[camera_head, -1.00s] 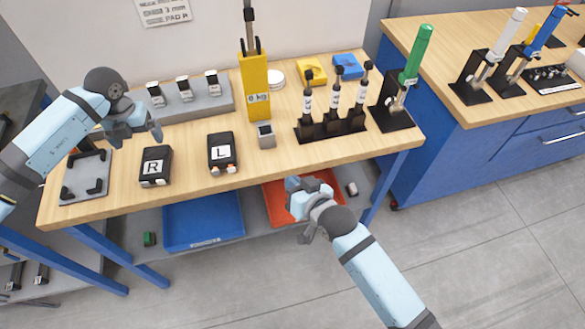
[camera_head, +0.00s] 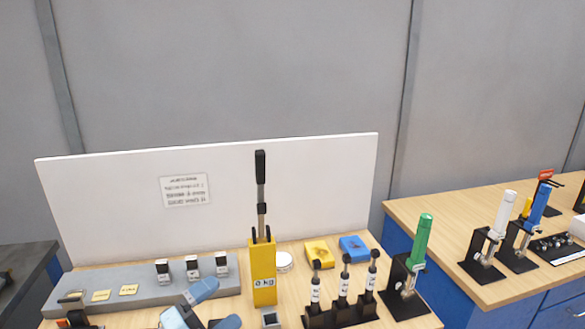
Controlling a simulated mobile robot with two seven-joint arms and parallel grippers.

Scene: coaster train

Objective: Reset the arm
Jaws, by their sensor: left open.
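My left gripper (camera_head: 226,302) shows at the bottom edge, left of centre. It is open, with two blue-grey fingers spread apart and nothing seen between them. Most of its arm is below the picture. It appears in front of the grey stand (camera_head: 120,285). My right gripper is out of view.
A yellow box with a black lever (camera_head: 262,270) stands right of my left gripper. Black-handled tools in a rack (camera_head: 343,312), a green-handled clamp (camera_head: 421,245), and yellow (camera_head: 318,254) and blue (camera_head: 354,248) blocks stand farther right. A white panel (camera_head: 110,210) backs the bench.

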